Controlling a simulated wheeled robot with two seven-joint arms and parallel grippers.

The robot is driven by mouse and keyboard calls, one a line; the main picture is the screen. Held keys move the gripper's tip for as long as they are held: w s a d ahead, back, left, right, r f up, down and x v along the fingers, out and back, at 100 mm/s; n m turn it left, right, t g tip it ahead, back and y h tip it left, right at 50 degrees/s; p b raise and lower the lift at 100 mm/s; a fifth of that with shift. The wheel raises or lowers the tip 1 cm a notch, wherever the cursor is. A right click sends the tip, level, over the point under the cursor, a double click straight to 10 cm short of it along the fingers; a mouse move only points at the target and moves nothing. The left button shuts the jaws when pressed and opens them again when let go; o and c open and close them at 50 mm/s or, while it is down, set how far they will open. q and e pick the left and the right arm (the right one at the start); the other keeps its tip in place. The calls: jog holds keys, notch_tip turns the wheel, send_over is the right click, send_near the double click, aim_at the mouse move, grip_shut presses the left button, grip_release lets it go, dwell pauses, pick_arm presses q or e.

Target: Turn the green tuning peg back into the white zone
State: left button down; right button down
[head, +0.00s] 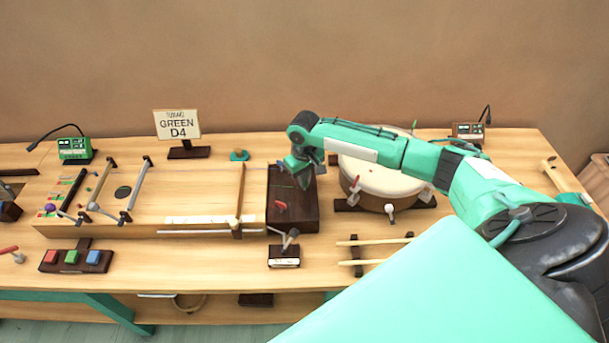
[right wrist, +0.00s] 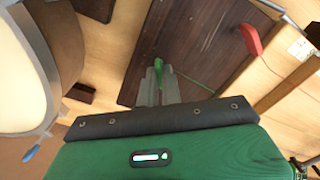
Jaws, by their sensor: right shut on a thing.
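The green tuning peg (right wrist: 158,63) stands on the dark brown pin block (right wrist: 190,50) in the right wrist view. My right gripper (right wrist: 158,84) is shut on the peg, with its grey fingertips around the peg's lower part as pictured. In the head view my right gripper (head: 302,174) hangs over the back of the pin block (head: 290,222) and hides the green peg. A red peg (head: 281,206) stands nearer the front on the same block. I cannot make out the white zone. My left gripper is not in view.
A sign (head: 177,124) reading GREEN D4 stands behind the wooden stringed instrument (head: 200,190). A drum (head: 385,178) stands close to the right. A lit tuner (head: 75,147) is at the left.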

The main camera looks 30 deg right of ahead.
jog(key=n+p, duration=0.2)
jog(key=n, duration=0.1)
jog(key=shift+r, duration=0.2)
jog(key=n+p, duration=0.2)
jog(key=n, duration=0.3)
jog(key=shift+f, duration=0.1)
jog(key=n+p, duration=0.1)
jog(key=n, duration=0.3)
jog(key=shift+w+n, duration=0.1)
jog(key=shift+n, duration=0.2)
jog(key=n, duration=1)
jog(key=shift+f, duration=0.1)
jog(key=n+b, duration=0.1)
jog(key=n, duration=0.4)
jog(key=n+b, duration=0.1)
jog(key=n, duration=0.4)
jog(key=shift+f+n, duration=0.1)
jog(key=shift+n, duration=0.3)
jog(key=n+b, duration=0.1)
jog(key=n, duration=0.4)
